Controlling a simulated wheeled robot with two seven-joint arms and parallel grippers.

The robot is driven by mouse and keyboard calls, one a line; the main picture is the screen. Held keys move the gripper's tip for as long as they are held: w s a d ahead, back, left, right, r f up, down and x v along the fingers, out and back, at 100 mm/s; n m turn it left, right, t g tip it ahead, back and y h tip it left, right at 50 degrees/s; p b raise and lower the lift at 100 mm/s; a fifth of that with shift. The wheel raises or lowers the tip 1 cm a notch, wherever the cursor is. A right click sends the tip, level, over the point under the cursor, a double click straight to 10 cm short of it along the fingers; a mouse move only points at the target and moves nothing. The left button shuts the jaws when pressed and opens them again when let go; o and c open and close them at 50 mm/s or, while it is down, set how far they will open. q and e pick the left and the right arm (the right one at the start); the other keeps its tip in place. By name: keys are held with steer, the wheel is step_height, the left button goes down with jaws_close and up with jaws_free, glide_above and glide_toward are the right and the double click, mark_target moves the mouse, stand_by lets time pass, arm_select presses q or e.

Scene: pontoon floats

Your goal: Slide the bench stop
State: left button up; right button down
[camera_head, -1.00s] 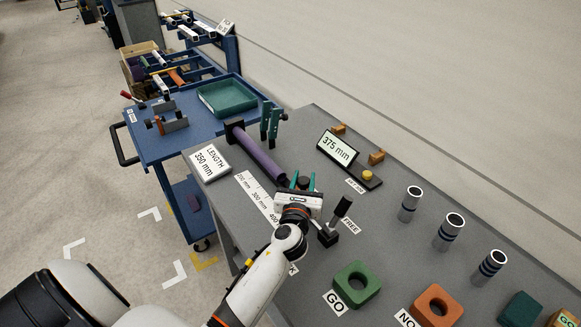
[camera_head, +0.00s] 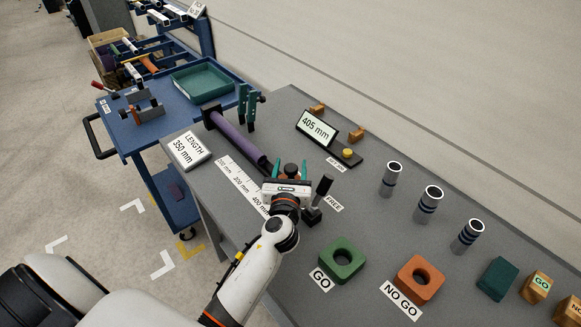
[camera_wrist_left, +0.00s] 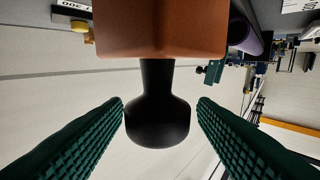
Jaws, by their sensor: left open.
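The bench stop shows in the wrist view as an orange block (camera_wrist_left: 160,28) with a black knob (camera_wrist_left: 158,120). My left gripper (camera_wrist_left: 162,104) is open, one green finger on each side of the knob, with a small gap visible at each side. In the head view my left gripper (camera_head: 290,172) is at the end of the bench scale (camera_head: 240,182), largely hiding the stop. A purple tube (camera_head: 238,138) lies along the bench towards the stop; whether they touch is hidden. The display (camera_head: 317,126) reads 405 mm; the length card (camera_head: 193,150) reads 350 mm. My right gripper is not in view.
A black lever (camera_head: 321,190) stands just right of my gripper, by a FREE label. A green GO ring (camera_head: 342,262), an orange NO GO ring (camera_head: 419,279) and several grey tubes stand to the right. A blue cart (camera_head: 150,125) with a green tray (camera_head: 201,82) stands beyond the bench.

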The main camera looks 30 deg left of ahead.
arm_select(q)
steer(key=b+v, duration=0.2)
steer(key=v, duration=0.9)
steer(key=shift+s, duration=0.25)
steer(key=shift+d, duration=0.1)
steer(key=shift+f, duration=0.1)
